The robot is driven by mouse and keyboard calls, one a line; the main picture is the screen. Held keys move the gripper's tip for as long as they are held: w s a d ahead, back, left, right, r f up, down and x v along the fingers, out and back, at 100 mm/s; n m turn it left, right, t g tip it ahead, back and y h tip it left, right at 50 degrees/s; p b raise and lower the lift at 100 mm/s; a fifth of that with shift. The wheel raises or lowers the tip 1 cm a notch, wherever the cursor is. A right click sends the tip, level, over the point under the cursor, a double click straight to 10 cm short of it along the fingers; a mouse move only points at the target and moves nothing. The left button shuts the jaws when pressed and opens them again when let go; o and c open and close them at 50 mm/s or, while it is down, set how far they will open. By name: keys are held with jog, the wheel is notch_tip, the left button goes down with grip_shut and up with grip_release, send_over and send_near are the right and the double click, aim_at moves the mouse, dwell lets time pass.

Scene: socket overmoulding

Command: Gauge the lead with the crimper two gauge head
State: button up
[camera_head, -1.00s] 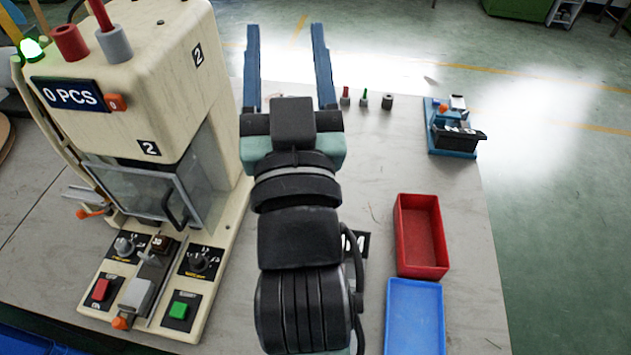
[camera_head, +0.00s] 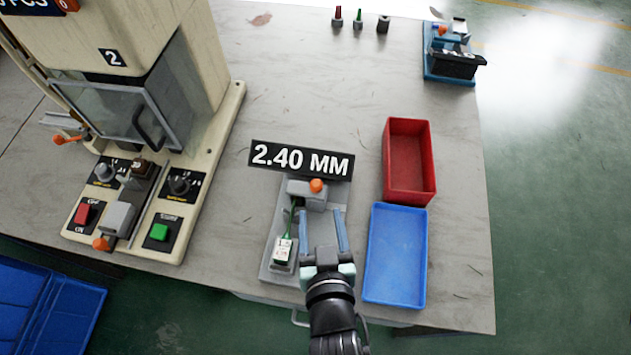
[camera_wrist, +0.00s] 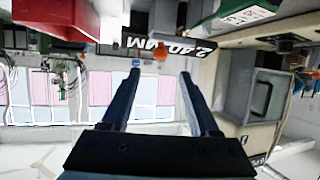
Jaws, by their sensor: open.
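The gauge is a grey fixture (camera_head: 272,268) with a grey gauge head (camera_head: 300,190), an orange knob (camera_head: 317,185) and a black display (camera_head: 301,159) reading 2.40 MM. The green lead (camera_head: 293,218) lies along the fixture's left side. Its upper end reaches the gauge head, and a white tag (camera_head: 283,250) shows near its lower end. My gripper (camera_head: 322,213) is open and empty, low at the right of the lead and just below the gauge head. In the wrist view, its fingers (camera_wrist: 160,75) point towards the orange knob, with the green lead part (camera_wrist: 235,12) at upper right.
The cream crimper (camera_head: 205,120) marked 2 stands at left. A red bin (camera_head: 429,165) and a blue tray (camera_head: 397,296) lie right of the gauge. A blue fixture (camera_head: 449,78) and several small parts (camera_head: 358,20) stand at the back. The table middle behind the display is clear.

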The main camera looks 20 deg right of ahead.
aim_at(317, 189)
jog(key=x, duration=1)
jog(key=shift+w+d, duration=0.1)
jog(key=shift+w, duration=0.1)
grip_shut()
dwell(1.1)
